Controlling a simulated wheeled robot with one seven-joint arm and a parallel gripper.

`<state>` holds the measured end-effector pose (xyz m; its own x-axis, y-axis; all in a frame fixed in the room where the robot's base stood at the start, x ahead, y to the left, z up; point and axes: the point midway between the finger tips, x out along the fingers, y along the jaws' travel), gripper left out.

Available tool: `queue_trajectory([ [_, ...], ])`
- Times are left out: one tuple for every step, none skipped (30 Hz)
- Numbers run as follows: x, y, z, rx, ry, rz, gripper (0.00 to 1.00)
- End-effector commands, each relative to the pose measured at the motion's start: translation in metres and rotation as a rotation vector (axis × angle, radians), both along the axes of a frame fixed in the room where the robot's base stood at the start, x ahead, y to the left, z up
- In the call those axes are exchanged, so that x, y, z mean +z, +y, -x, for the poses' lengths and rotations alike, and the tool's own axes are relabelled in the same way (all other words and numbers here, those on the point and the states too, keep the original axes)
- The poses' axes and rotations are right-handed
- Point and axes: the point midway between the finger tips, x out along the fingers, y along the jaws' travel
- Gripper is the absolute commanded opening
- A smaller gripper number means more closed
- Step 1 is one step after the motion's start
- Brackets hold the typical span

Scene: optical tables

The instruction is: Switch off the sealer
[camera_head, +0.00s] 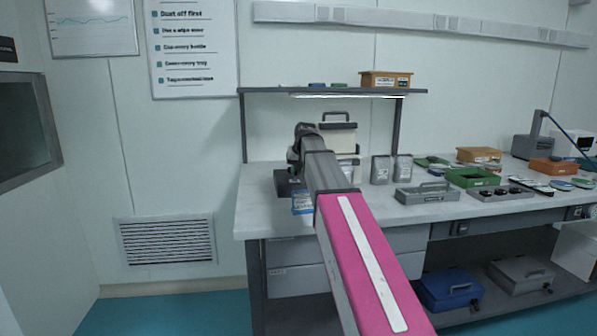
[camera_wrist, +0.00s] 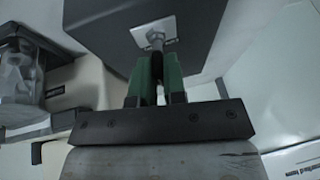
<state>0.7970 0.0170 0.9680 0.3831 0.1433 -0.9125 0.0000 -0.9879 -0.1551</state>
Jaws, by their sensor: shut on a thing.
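In the wrist view, a dark grey box, which looks like the sealer (camera_wrist: 100,27), fills the top middle. A light metal plate (camera_wrist: 171,27) on its face carries a small metal switch lever (camera_wrist: 156,40). My gripper (camera_wrist: 158,68) has its two green fingers closed at the lever, one on each side. The lever's tip is hidden between them. In the head view, my arm reaches over the left end of the bench and hides my fingertips and the switch. A dark block (camera_head: 284,185) shows beside the arm there; I cannot tell surely that it is the sealer.
The bench (camera_head: 262,222) holds a blue-labelled box (camera_head: 302,202) by the arm, grey pouches (camera_head: 380,170), a grey tray (camera_head: 426,195) and a green bin (camera_head: 472,178). A shelf (camera_head: 350,91) spans above. In the wrist view, a clear container (camera_wrist: 18,85) stands at left.

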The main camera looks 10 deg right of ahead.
Motion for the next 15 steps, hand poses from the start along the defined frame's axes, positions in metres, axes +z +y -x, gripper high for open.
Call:
queue_trajectory([
  [0.001,0.004,0.0,0.002,0.0,0.046,0.0],
  [0.001,0.005,0.0,0.003,0.0,0.075,0.0],
  [0.001,0.007,0.0,0.003,0.0,0.113,0.0],
  [0.001,0.008,0.0,0.003,0.0,0.141,0.0],
  [0.001,0.009,0.0,0.002,0.001,0.17,0.0],
  [0.001,0.011,0.0,0.003,0.001,0.207,0.0],
  [0.0,0.012,0.0,0.003,0.001,0.235,0.0],
  [0.0,0.013,0.0,0.003,0.001,0.263,0.0],
  [0.0,0.015,0.0,0.003,0.001,0.299,0.0],
  [0.0,0.016,0.0,0.002,0.001,0.326,0.0],
  [0.0,0.017,0.0,0.003,0.001,0.352,0.0],
  [-0.001,0.018,0.0,0.003,0.001,0.385,0.0],
  [-0.001,0.019,0.0,0.002,0.001,0.41,0.0],
  [-0.001,0.02,0.0,0.002,0.001,0.434,0.0],
  [-0.002,0.021,0.0,0.003,0.001,0.463,0.0],
])
